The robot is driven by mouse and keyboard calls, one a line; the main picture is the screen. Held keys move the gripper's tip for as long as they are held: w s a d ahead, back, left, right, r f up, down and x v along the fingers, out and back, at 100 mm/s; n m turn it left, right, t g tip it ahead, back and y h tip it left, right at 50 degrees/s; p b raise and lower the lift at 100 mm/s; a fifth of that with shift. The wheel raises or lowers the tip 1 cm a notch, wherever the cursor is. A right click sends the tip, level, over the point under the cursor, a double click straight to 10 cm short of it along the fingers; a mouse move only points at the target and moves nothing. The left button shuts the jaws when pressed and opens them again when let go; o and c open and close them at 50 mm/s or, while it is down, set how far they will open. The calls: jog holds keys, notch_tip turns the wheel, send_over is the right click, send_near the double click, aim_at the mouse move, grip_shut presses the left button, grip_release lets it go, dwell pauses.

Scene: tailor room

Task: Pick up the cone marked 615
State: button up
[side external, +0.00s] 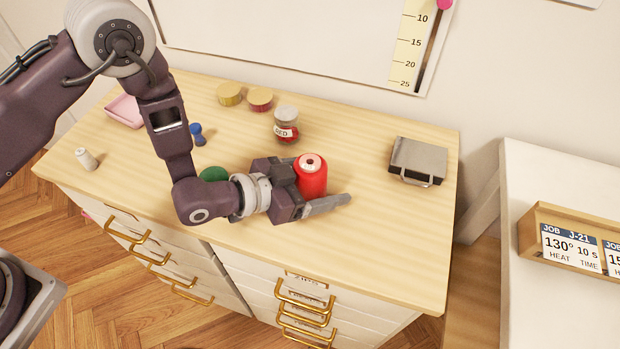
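A red cone (312,178) of thread with a pale top stands upright near the middle of the wooden tabletop. No number on it can be read from here. My gripper (318,190) is low over the table, pointing right, around the cone. One grey finger (325,205) reaches along the cone's near side. The other finger is mostly hidden behind the cone. The fingers look spread wide; contact with the cone cannot be made out. A green cone (214,174) is partly hidden behind my wrist.
A jar with a red label (286,125) stands just behind the cone. Two round tins, a blue item (197,133), a pink tray (126,111) and a white spool (87,159) lie to the left. A grey box (418,160) stands right. The front right tabletop is clear.

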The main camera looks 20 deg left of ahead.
jog(key=shift+r, duration=0.1)
jog(key=c, duration=1.6)
